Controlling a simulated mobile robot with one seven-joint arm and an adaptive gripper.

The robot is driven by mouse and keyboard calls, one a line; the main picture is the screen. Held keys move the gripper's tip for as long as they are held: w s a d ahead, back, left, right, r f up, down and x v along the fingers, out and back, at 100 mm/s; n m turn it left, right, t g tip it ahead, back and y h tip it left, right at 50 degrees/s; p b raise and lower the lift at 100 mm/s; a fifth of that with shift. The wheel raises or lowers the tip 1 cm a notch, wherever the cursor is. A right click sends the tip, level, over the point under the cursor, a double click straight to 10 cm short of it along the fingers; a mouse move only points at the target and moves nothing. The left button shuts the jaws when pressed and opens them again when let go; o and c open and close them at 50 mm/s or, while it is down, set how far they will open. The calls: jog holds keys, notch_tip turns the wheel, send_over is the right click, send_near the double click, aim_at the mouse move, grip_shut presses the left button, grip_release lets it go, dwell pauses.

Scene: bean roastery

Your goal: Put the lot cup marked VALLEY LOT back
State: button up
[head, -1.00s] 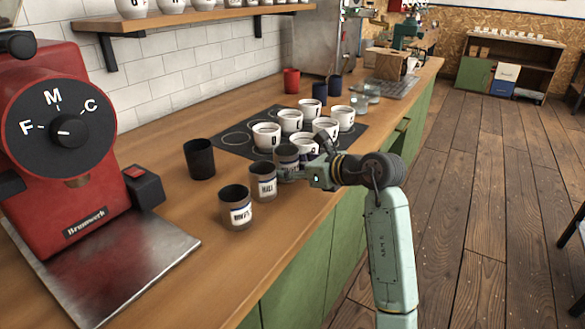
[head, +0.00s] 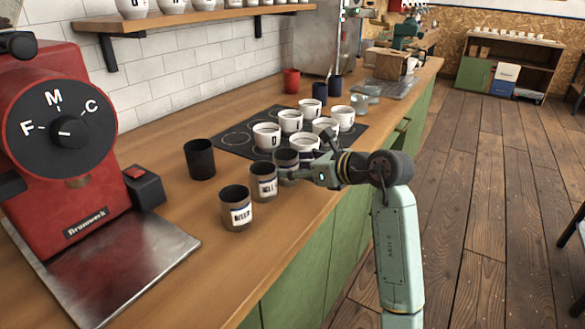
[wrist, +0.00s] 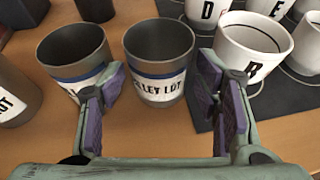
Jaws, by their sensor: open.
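My gripper (wrist: 160,84) is open, with one purple-padded finger to each side of the cup. In the head view my gripper (head: 304,174) reaches it from the right. I cannot tell whether a finger touches it.
Two more grey labelled cups (head: 263,182) (head: 236,209) stand close by in the row, with a black cup (head: 200,159) behind. White cups (head: 267,136) stand on the dark ringed mat (head: 232,142). A red grinder (head: 60,190) stands at left.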

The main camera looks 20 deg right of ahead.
jog(key=b+v, duration=0.2)
jog(key=v, duration=0.8)
jog(key=shift+s+d, duration=0.15)
jog(key=shift+s, duration=0.05)
jog(key=shift+c, duration=0.3)
dwell(0.7)
